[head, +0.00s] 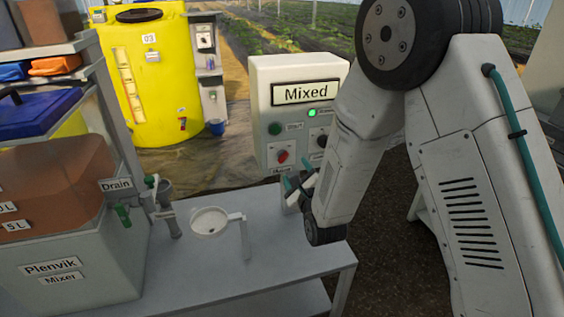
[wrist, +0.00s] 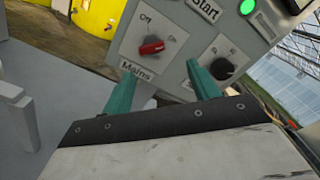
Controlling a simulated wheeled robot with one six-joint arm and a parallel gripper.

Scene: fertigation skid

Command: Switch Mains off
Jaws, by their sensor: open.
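The Mains switch is a red rotary knob (head: 283,156) on the lower left of the grey control box (head: 262,88), which carries a "Mixed" sign. In the wrist view the red knob (wrist: 151,46) sits on a white plate above the "Mains" label; its pointer position is hard to read. My gripper (head: 298,185) is just in front of and below the box. In the wrist view its teal fingers (wrist: 163,82) are open and empty, with the knob beyond them, a little left of the middle and not touched.
A black knob (wrist: 222,69) sits right of the red one, near the right finger. A green Start button (head: 275,129) and a lit green lamp (head: 311,113) are above. A white funnel (head: 209,222) stands on the grey bench (head: 270,268), left of my arm.

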